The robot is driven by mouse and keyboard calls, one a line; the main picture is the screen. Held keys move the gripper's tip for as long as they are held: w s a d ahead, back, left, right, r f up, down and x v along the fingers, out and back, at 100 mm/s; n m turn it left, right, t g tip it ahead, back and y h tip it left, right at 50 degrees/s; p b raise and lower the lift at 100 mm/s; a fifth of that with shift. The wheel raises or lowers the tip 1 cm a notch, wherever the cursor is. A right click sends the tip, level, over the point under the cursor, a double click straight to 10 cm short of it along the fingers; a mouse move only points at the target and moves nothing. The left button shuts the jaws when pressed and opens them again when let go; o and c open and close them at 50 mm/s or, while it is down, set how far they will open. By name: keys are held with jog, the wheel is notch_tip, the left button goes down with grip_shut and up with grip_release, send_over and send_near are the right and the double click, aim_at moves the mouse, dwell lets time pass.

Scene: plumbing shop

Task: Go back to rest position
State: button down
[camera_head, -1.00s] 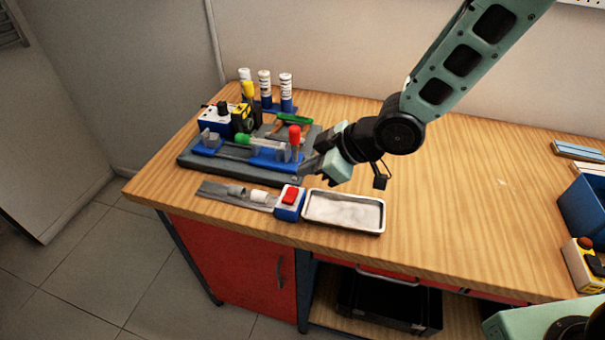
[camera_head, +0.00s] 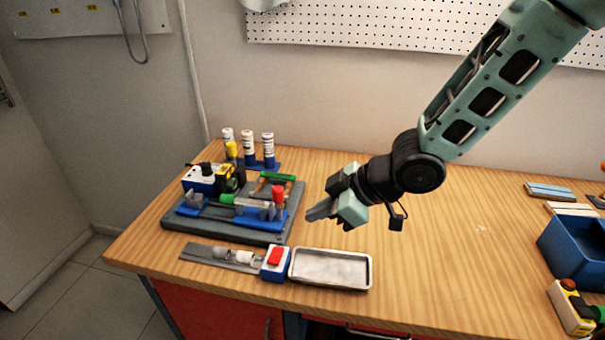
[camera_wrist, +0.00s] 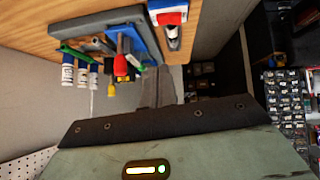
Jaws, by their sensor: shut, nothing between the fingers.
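My gripper (camera_head: 318,212) is shut and empty in the head view. It is raised above the bench, to the right of the grey tool board and behind the metal tray, touching neither. My arm reaches in from the upper right. In the wrist view the picture is turned, and the shut fingers (camera_wrist: 157,88) point away from the camera, with the tool board (camera_wrist: 140,22) to their upper left.
The wooden bench (camera_head: 440,255) is bare right of my gripper. The grey board (camera_head: 235,232) holds several tools; bottles (camera_head: 268,148) stand behind it. A red-button box (camera_head: 275,262) and metal tray (camera_head: 331,268) lie in front. A blue bin (camera_head: 575,250) and yellow button box (camera_head: 570,308) stand right.

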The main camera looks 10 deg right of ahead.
jog(key=shift+s, duration=0.1)
jog(key=s+d+r+m+g+h, duration=0.2)
jog(key=s+r+m+h, duration=0.1)
jog(key=s, duration=0.7)
jog(key=s+d+r+m+g+h, duration=0.2)
jog(key=s+d+m+h, duration=0.1)
jog(key=s, duration=0.8)
jog(key=shift+s+r+m+h, duration=0.3)
jog(key=shift+r+m+h, duration=0.1)
jog(key=shift+h, duration=0.3)
